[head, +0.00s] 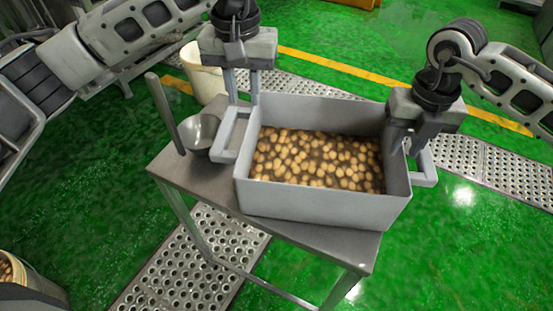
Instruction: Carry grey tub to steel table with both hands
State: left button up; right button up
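The grey tub (325,200) is a rectangular open box with a loop handle on each short side. It holds many small round tan items (315,160) and rests on a small steel table (305,236). My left gripper (242,98) points down at the left handle (234,138), its two fingers apart. I cannot tell if it touches the handle. My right gripper (408,145) points down at the tub's right end, by the right handle (424,168). Its fingertips are partly hidden, so I cannot tell whether they grip anything.
A steel scoop (200,132) with a long upright handle stands on the table, left of the tub. A white bucket (205,78) is on the floor behind. Another bucket (22,275) is at lower left. Perforated metal strips (190,262) cross the green floor.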

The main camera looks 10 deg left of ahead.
notch_tip(320, 180, up, 5)
jog(key=shift+r, duration=0.15)
pick_arm(q)
jog(key=shift+s+f, duration=0.1)
pick_arm(e)
jog(key=shift+s, duration=0.1)
dwell(0.4)
